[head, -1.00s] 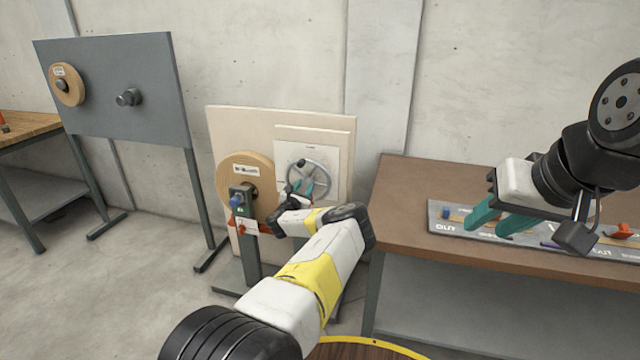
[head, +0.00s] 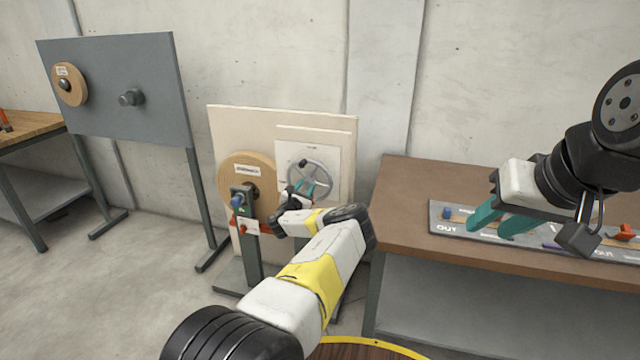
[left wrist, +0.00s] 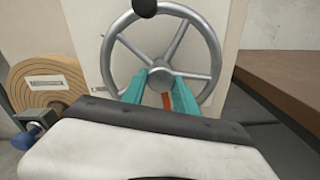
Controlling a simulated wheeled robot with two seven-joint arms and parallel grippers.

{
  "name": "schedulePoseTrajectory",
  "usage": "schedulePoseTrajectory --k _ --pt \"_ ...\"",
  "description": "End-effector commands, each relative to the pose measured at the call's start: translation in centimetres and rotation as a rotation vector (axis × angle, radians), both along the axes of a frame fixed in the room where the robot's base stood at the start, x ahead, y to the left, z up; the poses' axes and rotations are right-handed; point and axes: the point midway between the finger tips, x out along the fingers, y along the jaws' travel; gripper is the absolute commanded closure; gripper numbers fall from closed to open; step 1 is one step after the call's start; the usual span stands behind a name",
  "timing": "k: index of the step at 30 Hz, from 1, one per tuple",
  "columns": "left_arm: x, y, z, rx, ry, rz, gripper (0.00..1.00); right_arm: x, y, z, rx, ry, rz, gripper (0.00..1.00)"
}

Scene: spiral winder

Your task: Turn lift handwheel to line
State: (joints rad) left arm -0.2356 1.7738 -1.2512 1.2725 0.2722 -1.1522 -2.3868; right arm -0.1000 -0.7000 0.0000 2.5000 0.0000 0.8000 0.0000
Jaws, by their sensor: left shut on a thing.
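The lift handwheel is a grey metal wheel with several spokes and a dark knob, mounted on a pale panel; it shows in the head view (head: 329,171) and large in the left wrist view (left wrist: 112,59). Its dark knob (left wrist: 145,8) sits at the top of the rim in the left wrist view. My left gripper (head: 314,186) has its teal fingers at the wheel's hub, also seen in the left wrist view (left wrist: 160,76), and is shut on the wheel. A red-orange strip shows between the fingers. My right gripper (head: 490,222) is open and empty over the bench. I cannot make out the line.
A wooden reel (head: 232,170) and a post with a blue knob (head: 237,201) stand left of the wheel. A brown bench (head: 420,185) with a grey labelled tray (head: 436,212) is at the right. A grey board (head: 105,95) stands further left.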

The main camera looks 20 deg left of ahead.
Motion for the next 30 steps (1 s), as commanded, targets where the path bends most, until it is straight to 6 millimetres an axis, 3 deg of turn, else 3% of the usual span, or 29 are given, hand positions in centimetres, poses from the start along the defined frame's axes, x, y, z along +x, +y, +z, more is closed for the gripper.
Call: schedulePoseTrajectory --k 3,4,6,19,30 --pt "-0.1 0.0 -0.2 0.000 0.004 0.000 1.00 0.0 0.0 0.0 0.000 0.000 0.000 0.64" --pt "-0.1 0.0 -0.2 0.000 0.004 0.000 0.59 0.0 0.0 0.0 0.000 0.000 0.000 0.64" --pt "-0.1 0.0 -0.2 0.000 0.003 0.000 0.45 0.0 0.0 0.0 0.000 0.000 0.000 0.64" --pt "-0.8 0.0 -0.1 -0.001 0.002 0.001 0.44 0.0 0.0 0.0 0.000 0.000 0.000 0.64" --pt "-6.5 0.2 -0.2 0.000 0.004 0.001 0.44 0.0 0.0 0.0 0.000 0.000 0.000 0.64"
